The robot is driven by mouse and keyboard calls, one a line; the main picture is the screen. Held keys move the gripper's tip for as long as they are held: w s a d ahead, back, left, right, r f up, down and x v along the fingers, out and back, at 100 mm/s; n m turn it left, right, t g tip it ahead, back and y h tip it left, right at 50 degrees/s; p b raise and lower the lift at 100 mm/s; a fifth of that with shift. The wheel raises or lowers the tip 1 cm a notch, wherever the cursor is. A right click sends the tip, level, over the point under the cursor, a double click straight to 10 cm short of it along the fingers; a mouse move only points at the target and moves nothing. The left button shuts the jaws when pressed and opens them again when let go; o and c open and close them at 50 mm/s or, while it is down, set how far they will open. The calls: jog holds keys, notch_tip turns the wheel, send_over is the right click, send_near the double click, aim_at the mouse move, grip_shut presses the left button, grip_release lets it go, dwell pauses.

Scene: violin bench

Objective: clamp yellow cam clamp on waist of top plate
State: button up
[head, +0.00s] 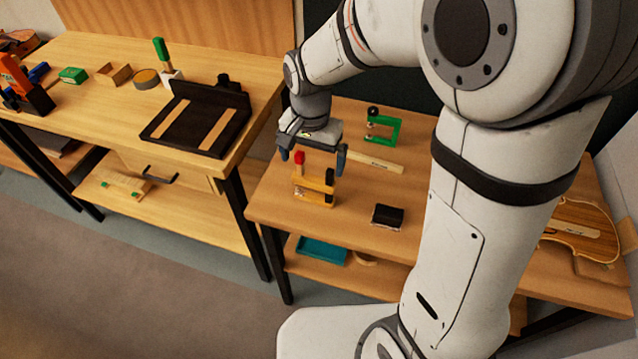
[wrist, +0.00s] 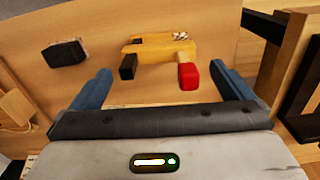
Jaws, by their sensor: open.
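The yellow cam clamp (head: 315,196) stands on the lower wooden table in the head view, with a red handle and dark jaw pads. It also shows in the wrist view (wrist: 158,49), between and beyond the fingertips. My gripper (head: 313,158) is open and empty, just above and behind the clamp. In the wrist view my gripper's (wrist: 170,82) blue fingers are wide apart, with the red handle nearer the right finger. The violin top plate (head: 583,232) lies at the far right of the table in the head view, partly hidden behind my arm.
A green clamp (head: 383,128), a pale wooden strip (head: 375,162) and a black block (head: 387,216) are on the same table. The higher bench (head: 100,130) on the left holds a black fixture (head: 197,125) and several small items. Bare table lies around the yellow clamp.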

aim_at(314, 179)
notch_tip(314, 179, down, 5)
jog(key=shift+d+r, duration=0.1)
jog(key=c, duration=1.1)
